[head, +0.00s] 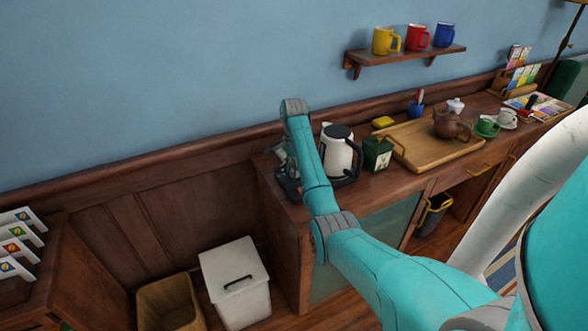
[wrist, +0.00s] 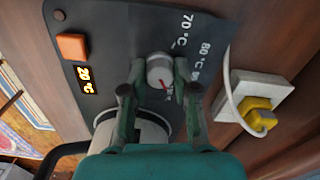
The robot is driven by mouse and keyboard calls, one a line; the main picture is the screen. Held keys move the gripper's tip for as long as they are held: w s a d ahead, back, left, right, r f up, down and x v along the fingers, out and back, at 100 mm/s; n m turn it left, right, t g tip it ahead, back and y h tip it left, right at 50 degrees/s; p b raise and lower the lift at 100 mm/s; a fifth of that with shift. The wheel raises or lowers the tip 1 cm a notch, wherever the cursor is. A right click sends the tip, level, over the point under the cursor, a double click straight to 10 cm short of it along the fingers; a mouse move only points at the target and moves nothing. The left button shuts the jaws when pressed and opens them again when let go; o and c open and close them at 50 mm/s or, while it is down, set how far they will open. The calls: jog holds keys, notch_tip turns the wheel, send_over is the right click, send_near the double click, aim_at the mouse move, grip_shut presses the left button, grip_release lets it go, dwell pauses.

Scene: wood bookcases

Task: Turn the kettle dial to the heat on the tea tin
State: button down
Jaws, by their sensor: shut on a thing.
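The dial (wrist: 160,72) is a small grey knob with a red pointer mark, on a dark control panel (wrist: 110,30). My gripper (wrist: 160,75) is closed on it, one finger on each side. Labels 70 °C and 80 °C show beyond the dial; others are partly hidden by the fingers. An orange display (wrist: 88,80) on the panel reads 20 °C. The white and black kettle (head: 338,152) stands on the cabinet, right of my forearm in the head view. The dark green tea tin (head: 377,153) stands right of it; its label is too small to read.
An orange button (wrist: 72,46) sits beside the display. A yellow plug (wrist: 258,112) is in a white wall socket (wrist: 275,95). A wooden tray (head: 420,160) with a brown teapot (head: 452,124) lies right of the tin. A shelf with mugs (head: 405,57) hangs above.

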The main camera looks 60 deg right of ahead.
jog(key=n, duration=0.4)
jog(key=shift+n, duration=0.3)
jog(key=n, duration=0.3)
jog(key=shift+n, duration=0.3)
jog(key=n, duration=0.4)
jog(key=shift+n, duration=1.8)
jog(key=c, duration=0.9)
grip_release()
